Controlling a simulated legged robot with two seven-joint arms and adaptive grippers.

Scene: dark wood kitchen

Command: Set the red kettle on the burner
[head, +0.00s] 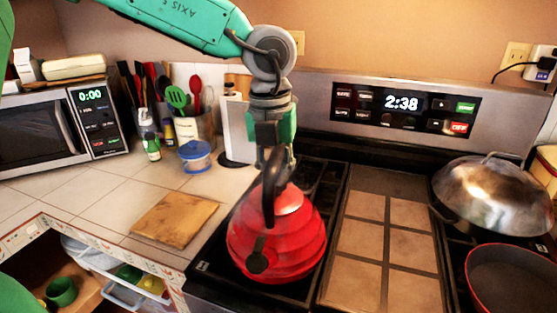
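The red kettle (300,245) is upright at the left side of the stove, over the left burner grate (325,190). Its black spout faces me. I cannot tell whether its base touches the grate. My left gripper (274,165) is directly above the kettle, pointing down, at the top of its dark handle (269,200). The fingertips overlap the handle, and the gripper looks shut on it. The kettle hides the front part of the left burner. My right gripper is not in view.
A tiled griddle area (387,240) fills the stove's middle. A domed metal lid (492,195) and a red-rimmed pan (510,278) are at right. A wooden board (175,220), a blue-lidded container (195,156) and a utensil holder (196,124) stand on the left counter.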

